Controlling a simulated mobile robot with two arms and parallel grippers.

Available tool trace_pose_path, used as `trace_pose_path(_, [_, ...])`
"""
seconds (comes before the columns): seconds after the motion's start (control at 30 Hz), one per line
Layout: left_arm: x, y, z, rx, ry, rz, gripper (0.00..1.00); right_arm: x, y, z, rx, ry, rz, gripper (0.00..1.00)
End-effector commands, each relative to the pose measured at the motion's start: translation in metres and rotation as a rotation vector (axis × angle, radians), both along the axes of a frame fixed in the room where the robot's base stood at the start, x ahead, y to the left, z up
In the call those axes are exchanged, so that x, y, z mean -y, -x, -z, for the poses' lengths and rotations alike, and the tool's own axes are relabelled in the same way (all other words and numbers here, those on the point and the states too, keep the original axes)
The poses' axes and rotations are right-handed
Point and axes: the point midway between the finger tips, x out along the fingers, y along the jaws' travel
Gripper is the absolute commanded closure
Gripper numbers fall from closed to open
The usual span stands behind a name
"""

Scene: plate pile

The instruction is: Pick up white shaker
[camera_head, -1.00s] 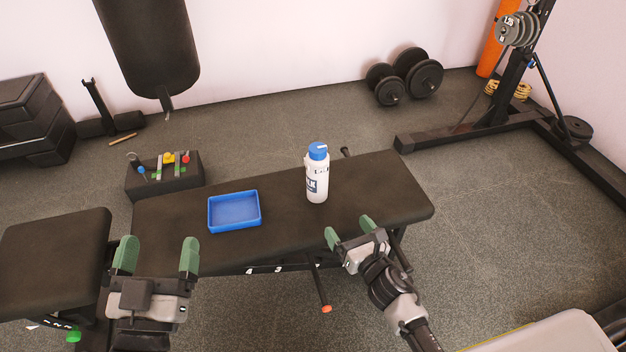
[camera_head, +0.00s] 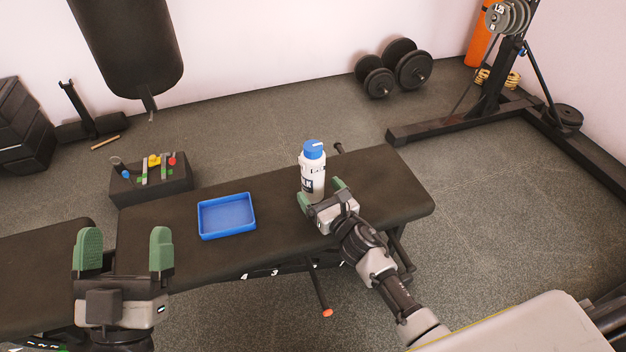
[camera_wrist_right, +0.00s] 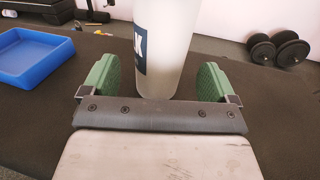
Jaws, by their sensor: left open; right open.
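The white shaker (camera_head: 312,174) with a blue lid stands upright on the black bench (camera_head: 385,195). Its lower body also shows in the right wrist view (camera_wrist_right: 165,45), with a dark label on its left side. My right gripper (camera_head: 321,191) is open at the near side of the shaker. In the wrist view its green fingers (camera_wrist_right: 158,75) stand to the left and right of the shaker's base, with gaps on both sides. The shaker's top is out of that view. My left gripper (camera_head: 124,249) is open and empty at the left, near the bench's front edge.
A blue tray (camera_head: 227,217) lies on the bench left of the shaker, and also shows in the wrist view (camera_wrist_right: 35,60). A black box (camera_head: 150,187) with small coloured tools stands behind the bench. Dumbbells (camera_head: 395,68) lie on the floor by the wall.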

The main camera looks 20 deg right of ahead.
Motion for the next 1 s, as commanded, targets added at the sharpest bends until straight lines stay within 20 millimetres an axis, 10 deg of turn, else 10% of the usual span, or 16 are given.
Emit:
trace_pose_path(0.5, [0.000,0.012,-0.015,0.151,0.044,0.008,0.12,-0.008,-0.033,0.000,-0.001,-0.002,0.000,0.13])
trace_pose_path(0.9, [-0.001,0.012,-0.015,0.151,0.043,0.008,0.12,-0.008,-0.033,0.000,0.000,-0.002,0.000,0.74])
trace_pose_path(1.0, [-0.001,0.012,-0.015,0.151,0.043,0.008,0.12,-0.008,-0.033,-0.001,0.002,-0.001,0.000,0.75])
